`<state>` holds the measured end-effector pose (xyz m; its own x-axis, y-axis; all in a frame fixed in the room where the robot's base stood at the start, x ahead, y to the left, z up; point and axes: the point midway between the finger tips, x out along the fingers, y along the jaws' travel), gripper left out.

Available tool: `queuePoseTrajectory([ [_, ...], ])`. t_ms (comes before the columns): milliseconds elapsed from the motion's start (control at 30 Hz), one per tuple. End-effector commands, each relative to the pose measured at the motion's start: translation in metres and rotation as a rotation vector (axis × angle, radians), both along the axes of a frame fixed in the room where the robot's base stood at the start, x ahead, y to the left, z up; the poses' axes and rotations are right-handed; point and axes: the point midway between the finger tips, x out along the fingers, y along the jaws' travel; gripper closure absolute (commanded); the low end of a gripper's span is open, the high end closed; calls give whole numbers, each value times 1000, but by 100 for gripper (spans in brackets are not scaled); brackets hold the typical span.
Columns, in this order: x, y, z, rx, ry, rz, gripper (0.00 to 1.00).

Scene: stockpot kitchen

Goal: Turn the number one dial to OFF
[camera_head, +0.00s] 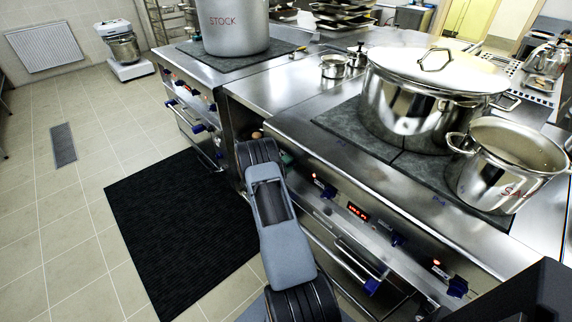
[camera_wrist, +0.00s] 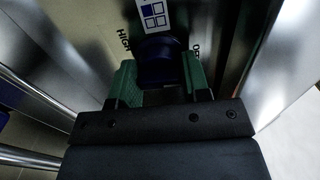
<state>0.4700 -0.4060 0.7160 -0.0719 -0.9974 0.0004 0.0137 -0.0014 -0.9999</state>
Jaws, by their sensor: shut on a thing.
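In the wrist view, a dark blue dial (camera_wrist: 161,66) sits between the green fingers of my gripper (camera_wrist: 160,76). The fingers are shut on it, one on each side. The panel behind shows HIGH to the left of the dial and letters that look like OFF to the right, partly hidden. A white label (camera_wrist: 154,14) of small squares, one filled blue, is above the dial. The dial's number and its pointer cannot be read. In the head view, my arm reaches to the range front and hides this dial.
In the head view, other blue dials (camera_head: 394,238) line the right range front, above oven handles. A large lidded pot (camera_head: 405,110) and a smaller open pot (camera_head: 480,180) stand on the right cooktop. A STOCK pot (camera_head: 222,35) is at the back left. A black mat (camera_head: 175,230) lies on clear floor.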

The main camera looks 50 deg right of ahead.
Motion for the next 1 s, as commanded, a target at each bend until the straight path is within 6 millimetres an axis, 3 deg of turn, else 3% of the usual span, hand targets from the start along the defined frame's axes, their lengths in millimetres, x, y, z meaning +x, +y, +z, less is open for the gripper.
queuePoseTrajectory([
  [567, 2, -2, 5, -5, 22, 1, 80],
  [600, 2, -2, 5, -5, 22, 1, 56],
  [833, 2, -1, 3, -2, 25, 2, 34],
  [1000, 1, 0, 2, 0, 27, 2, 34],
])
